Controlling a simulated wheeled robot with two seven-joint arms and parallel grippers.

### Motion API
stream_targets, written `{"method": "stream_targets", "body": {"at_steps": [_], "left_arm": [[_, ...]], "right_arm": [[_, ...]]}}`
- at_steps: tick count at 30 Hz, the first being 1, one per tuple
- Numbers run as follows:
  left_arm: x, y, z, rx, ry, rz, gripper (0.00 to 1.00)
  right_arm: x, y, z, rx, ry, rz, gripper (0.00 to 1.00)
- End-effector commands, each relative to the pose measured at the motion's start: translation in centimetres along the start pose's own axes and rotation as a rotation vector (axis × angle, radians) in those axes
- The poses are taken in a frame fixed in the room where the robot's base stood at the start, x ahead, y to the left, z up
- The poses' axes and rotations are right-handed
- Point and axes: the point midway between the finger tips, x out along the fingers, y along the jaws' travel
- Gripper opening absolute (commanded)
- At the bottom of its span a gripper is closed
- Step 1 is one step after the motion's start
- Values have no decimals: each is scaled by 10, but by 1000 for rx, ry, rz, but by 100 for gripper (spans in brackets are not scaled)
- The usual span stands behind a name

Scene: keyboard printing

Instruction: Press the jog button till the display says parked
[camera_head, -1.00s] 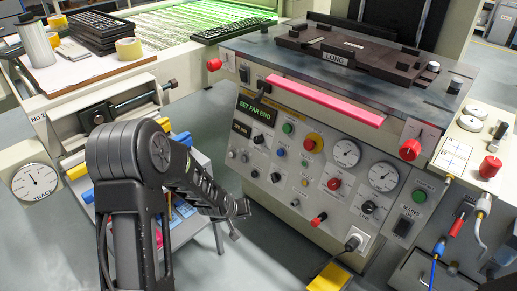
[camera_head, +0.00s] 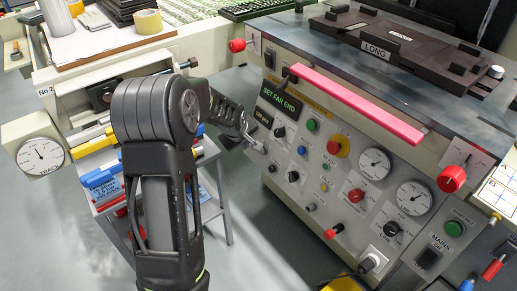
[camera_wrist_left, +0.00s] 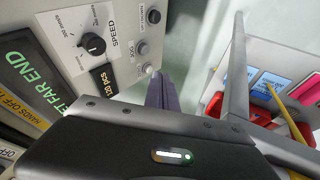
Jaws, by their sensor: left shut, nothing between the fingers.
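The display (camera_head: 278,99) on the grey control panel reads SET FAR END; it also shows in the left wrist view (camera_wrist_left: 32,78). Small round knobs or buttons stand near the panel's left edge. In the left wrist view, a grey button (camera_wrist_left: 143,48) is beside what looks like a JOG label, and a pale button (camera_wrist_left: 149,70) is close by. My left gripper (camera_head: 258,147) is shut and empty at that edge. Its fingertips (camera_wrist_left: 163,84) are just beside the pale button; I cannot tell whether they touch. My right gripper is out of view.
A speed dial (camera_wrist_left: 93,44) sits beside the buttons. A pink bar (camera_head: 358,103) runs along the panel's top, with red knobs (camera_head: 452,179) at the side. A small side table (camera_head: 215,152) with coloured items stands left of the panel.

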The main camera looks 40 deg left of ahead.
Motion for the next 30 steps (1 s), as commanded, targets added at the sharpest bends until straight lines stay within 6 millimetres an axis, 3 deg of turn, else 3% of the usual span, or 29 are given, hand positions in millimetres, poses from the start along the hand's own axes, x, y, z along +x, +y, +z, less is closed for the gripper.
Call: {"method": "stream_targets", "body": {"at_steps": [5, 11, 25, 30], "left_arm": [[2, 0, 0, 1, 0, 0, 0], [18, -1, 1, 2, 1, -1, 0], [106, -2, 2, 1, -1, -1, 0], [120, 20, 4, 4, 1, 2, 0]], "right_arm": [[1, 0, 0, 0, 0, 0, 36], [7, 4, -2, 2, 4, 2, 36], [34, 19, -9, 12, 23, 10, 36], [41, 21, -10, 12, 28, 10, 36]]}}
